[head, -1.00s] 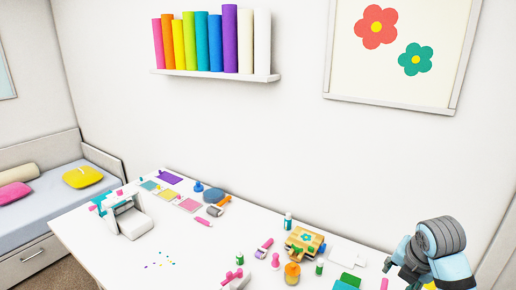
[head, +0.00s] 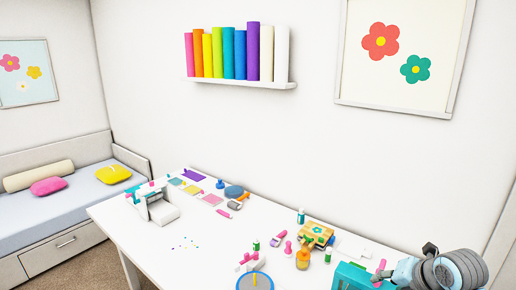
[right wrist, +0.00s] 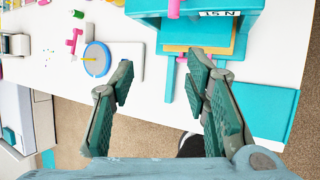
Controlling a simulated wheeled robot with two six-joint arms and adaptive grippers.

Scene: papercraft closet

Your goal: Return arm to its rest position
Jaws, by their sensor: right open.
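My right arm (head: 445,270) comes in at the lower right of the head view, over the table's right end. In the right wrist view my right gripper (right wrist: 158,82) is open, with its two green-padded fingers well apart. Nothing is between the fingers. My left gripper is not in view.
Pink tools, bottles and a wooden flower box (head: 316,234) crowd the table's right part. A white machine (head: 157,205) stands at the left. Carpet floor (right wrist: 85,110) is open below the edge.

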